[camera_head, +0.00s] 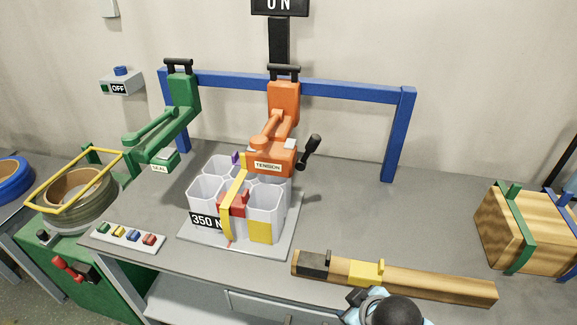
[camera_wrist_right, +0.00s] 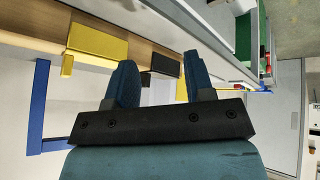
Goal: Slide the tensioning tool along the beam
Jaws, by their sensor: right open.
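The orange tensioning tool (camera_head: 275,155), labelled TENSION, hangs from the blue beam (camera_head: 325,88) near its middle, with a black handle (camera_head: 308,150) on its right side. Its lower body is over the cluster of grey hexagonal tubes (camera_head: 208,190). My right gripper (camera_head: 366,297) is at the bottom of the head view, in front of the wooden bar and well apart from the tool. In the right wrist view its two blue fingers (camera_wrist_right: 162,82) are spread with nothing seen held between them. My left gripper is not in view.
A green SEAL tool (camera_head: 165,130) hangs at the beam's left end. A wooden bar (camera_head: 430,284) with black and yellow pieces lies along the table's front. A green-strapped wooden crate (camera_head: 510,230) stands at right. The grey table (camera_head: 350,215) is clear between tubes and crate.

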